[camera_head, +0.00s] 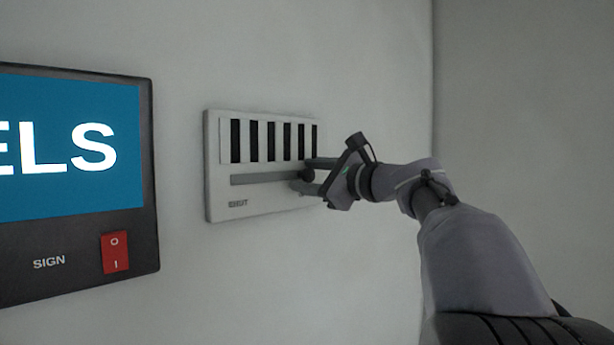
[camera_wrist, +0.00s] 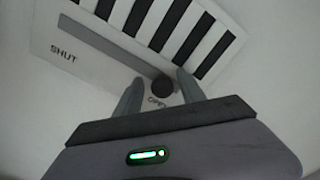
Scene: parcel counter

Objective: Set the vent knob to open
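The vent (camera_head: 226,200) is a pale wall panel with dark vertical slats and a long horizontal slot below them. Its round dark knob (camera_wrist: 162,87) sits at the slot's end by the "OPEN" label, which is partly hidden in the wrist view. The "SHUT" label (camera_wrist: 63,52) is at the other end, and the slot between is empty. My gripper (camera_head: 303,175) is at the panel's right side, with one finger on each side of the knob. In the wrist view a small gap shows between each finger and the knob, so the gripper looks open.
A dark-framed sign (camera_head: 152,190) with a blue screen and a red rocker switch (camera_head: 115,253) is on the wall left of the vent. Bare wall lies between them. A room corner (camera_head: 433,100) is to the right, behind my arm.

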